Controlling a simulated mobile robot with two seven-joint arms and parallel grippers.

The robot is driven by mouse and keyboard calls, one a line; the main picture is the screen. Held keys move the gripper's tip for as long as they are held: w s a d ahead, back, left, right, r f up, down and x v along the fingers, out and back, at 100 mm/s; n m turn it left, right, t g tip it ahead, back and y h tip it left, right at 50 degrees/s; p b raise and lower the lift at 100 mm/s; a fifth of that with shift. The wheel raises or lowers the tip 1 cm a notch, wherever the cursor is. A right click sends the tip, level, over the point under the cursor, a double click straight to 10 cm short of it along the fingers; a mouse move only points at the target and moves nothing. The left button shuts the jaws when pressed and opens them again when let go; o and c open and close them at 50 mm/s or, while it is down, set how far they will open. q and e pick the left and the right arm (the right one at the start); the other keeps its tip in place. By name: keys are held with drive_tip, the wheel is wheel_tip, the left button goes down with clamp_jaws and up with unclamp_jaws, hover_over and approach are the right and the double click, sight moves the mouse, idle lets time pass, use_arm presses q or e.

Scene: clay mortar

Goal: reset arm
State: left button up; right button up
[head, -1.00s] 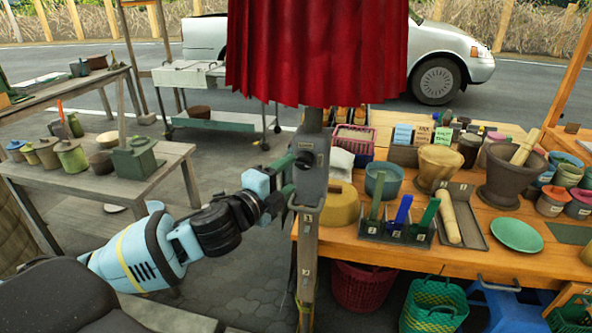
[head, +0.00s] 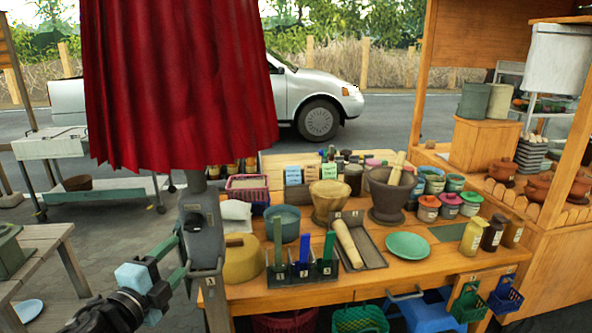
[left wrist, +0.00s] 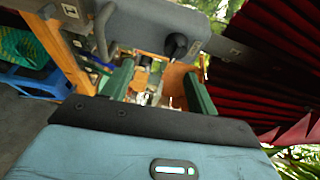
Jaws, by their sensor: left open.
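My left gripper (head: 184,252) is at the lower left in the head view, with its two green fingers apart and nothing seen between them. The fingertips are close to a grey box (head: 207,236) with a black knob, mounted on a post under a red curtain (head: 180,85). I cannot tell whether they touch it. In the left wrist view, the open fingers of my left gripper (left wrist: 160,78) point toward the grey box (left wrist: 140,28), and its black knob (left wrist: 175,45) shows beyond them. My right gripper is not in view.
A grey bench (head: 45,243) stands left. Pavement between is open.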

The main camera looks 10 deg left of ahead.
use_arm(q)
drive_tip(key=s+d+f+n+g, duration=0.1)
drive_tip(key=s+d+f+n, duration=0.1)
drive_tip(key=f, duration=0.5)
drive_tip(key=s+d+f+n+g, duration=0.1)
drive_tip(key=s+f+n+g, duration=0.15)
drive_tip(key=f, duration=0.45)
drive_tip(key=s+d+f+n+g, duration=0.2)
drive_tip(key=s+f+n, duration=0.4)
drive_tip(key=s+f, duration=0.6)
drive_tip(key=s+d+f+n+g, duration=0.2)
drive_tip(key=s+f+n, duration=0.4)
drive_tip(key=s+f, duration=0.6)
drive_tip(key=shift+d+y, duration=0.4)
drive_tip(key=shift+d, duration=0.1)
